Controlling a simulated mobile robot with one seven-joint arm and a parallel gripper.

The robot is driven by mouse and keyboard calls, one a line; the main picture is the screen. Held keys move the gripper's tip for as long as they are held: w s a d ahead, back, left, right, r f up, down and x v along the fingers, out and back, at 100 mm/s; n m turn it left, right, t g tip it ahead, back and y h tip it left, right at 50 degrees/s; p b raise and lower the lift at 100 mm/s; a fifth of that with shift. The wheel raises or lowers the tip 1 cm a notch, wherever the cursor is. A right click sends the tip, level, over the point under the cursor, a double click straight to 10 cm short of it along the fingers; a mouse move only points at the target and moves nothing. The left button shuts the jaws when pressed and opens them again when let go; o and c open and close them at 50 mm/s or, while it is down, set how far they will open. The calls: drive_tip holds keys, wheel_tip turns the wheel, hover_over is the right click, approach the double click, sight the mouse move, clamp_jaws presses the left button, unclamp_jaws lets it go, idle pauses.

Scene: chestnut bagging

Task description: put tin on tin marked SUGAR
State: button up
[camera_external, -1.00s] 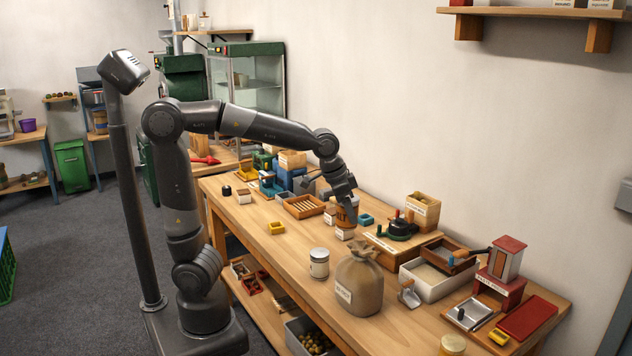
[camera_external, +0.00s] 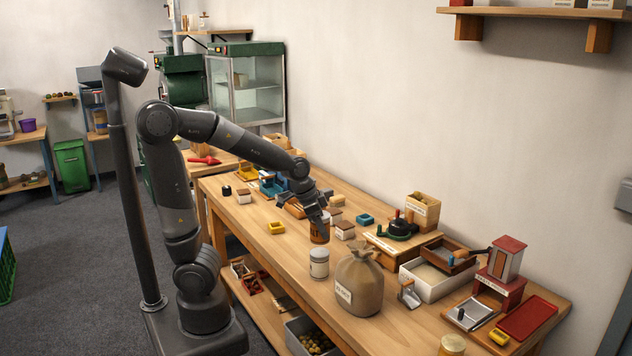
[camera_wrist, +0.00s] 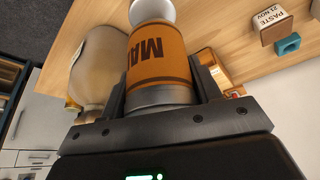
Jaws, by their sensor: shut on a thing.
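My gripper (camera_external: 319,218) is shut on an orange-brown tin (camera_external: 319,233). In the wrist view the held tin (camera_wrist: 160,62) has an orange label with the letters "MA" showing, the rest cut off by its curve. A white tin (camera_external: 319,264) with a pale label stands upright on the table, just nearer the camera than the held tin. Its writing is too small to read. A white round top (camera_wrist: 152,11) shows beyond the held tin in the wrist view. I cannot tell the gap between the two tins.
A tied sack (camera_external: 359,281) stands close to the right of the white tin. A small yellow tray (camera_external: 276,228) lies to the left. A box marked PASTE (camera_wrist: 272,26) and a teal holder (camera_wrist: 288,44) show in the wrist view. The table's front left is mostly clear.

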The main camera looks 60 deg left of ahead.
sight(321, 237)
drive_tip(key=shift+f, duration=2)
drive_tip(key=shift+f, duration=0.15)
drive_tip(key=o, duration=1.2)
drive_tip(key=shift+c, duration=0.2)
drive_tip(key=v, duration=0.7)
drive_tip(key=shift+s+a+r, duration=0.1)
drive_tip(key=shift+s+r, duration=0.05)
drive_tip(key=shift+r, duration=0.2)
drive_tip(key=s+a+r+n+y, duration=0.1)
drive_tip(key=s+r+n, duration=0.1)
drive_tip(key=s, duration=0.4)
drive_tip(key=s+a+r+n+t+y, duration=0.1)
drive_tip(key=s+a+r+n, duration=0.1)
drive_tip(key=s, duration=0.4)
drive_tip(key=shift+n+t, duration=0.3)
drive_tip(key=shift+n, duration=0.4)
drive_tip(key=shift+r, duration=0.1)
